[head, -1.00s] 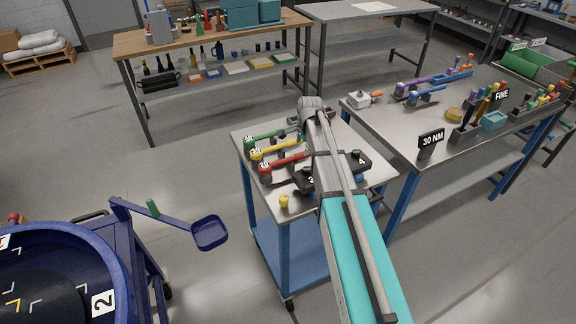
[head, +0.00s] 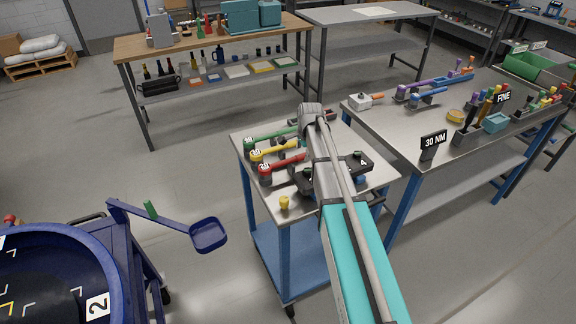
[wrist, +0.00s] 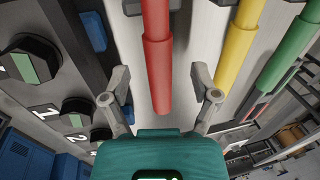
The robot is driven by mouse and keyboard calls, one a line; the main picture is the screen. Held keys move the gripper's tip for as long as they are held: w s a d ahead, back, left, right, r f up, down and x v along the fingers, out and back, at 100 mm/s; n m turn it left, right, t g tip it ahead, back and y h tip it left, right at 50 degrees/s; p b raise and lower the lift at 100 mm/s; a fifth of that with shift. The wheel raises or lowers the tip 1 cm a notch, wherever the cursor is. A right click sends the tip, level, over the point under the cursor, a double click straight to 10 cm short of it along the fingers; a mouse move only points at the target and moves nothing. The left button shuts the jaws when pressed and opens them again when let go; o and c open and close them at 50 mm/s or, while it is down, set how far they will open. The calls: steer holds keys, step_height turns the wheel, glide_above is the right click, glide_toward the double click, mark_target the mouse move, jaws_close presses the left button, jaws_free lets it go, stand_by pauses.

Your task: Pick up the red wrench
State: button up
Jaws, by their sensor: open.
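The red wrench (head: 282,163) lies on the metal cart top, beside a yellow wrench (head: 275,151) and a green wrench (head: 268,139). In the wrist view the red wrench's handle (wrist: 158,62) runs down the middle of the picture. My gripper (wrist: 160,76) is open, with one finger on each side of this handle. A gap shows between each finger and the handle. In the head view my arm hides much of the gripper and the wrench's far end.
A black holder with numbered knobs (wrist: 86,108) stands close to the left finger in the wrist view. The yellow wrench (wrist: 236,45) is close to the right finger. A yellow knob (head: 284,202) stands near the cart's front edge.

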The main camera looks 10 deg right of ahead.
mark_target(303, 154)
steer(key=shift+w+f+b, duration=0.15)
steer(key=shift+f+b, duration=0.55)
steer(key=shift+f, duration=0.15)
steer(key=shift+w+f+b, duration=0.15)
steer(key=shift+f+b, duration=0.5)
steer(key=shift+f, duration=0.15)
jaws_close()
